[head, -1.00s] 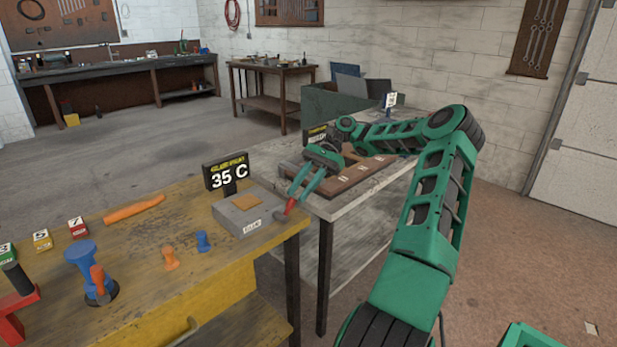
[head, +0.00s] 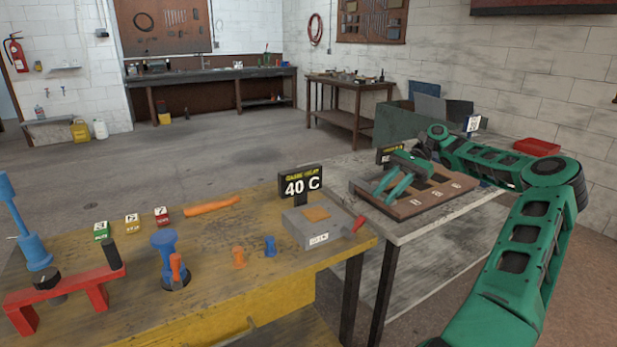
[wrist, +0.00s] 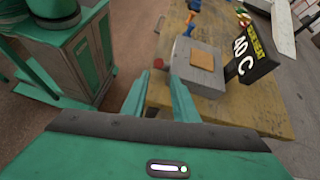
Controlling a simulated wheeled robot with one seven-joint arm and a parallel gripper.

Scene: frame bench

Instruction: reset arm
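My gripper (head: 386,194) hangs above the near end of the grey bench, to the right of the grey heater block. Its two green fingers are apart with nothing between them; they also show in the wrist view (wrist: 158,76). The grey block (head: 310,231) has an orange square on top and a red lever (head: 358,224) on its right side. The fingers look clear of the lever. The sign (head: 300,184) behind the block reads 40 C.
The yellow bench (head: 225,285) holds a red stand (head: 70,295), blue and orange pegs, numbered blocks and an orange handle (head: 212,206). A brown slotted board (head: 425,200) lies on the grey bench beneath my gripper. Open floor lies behind the benches.

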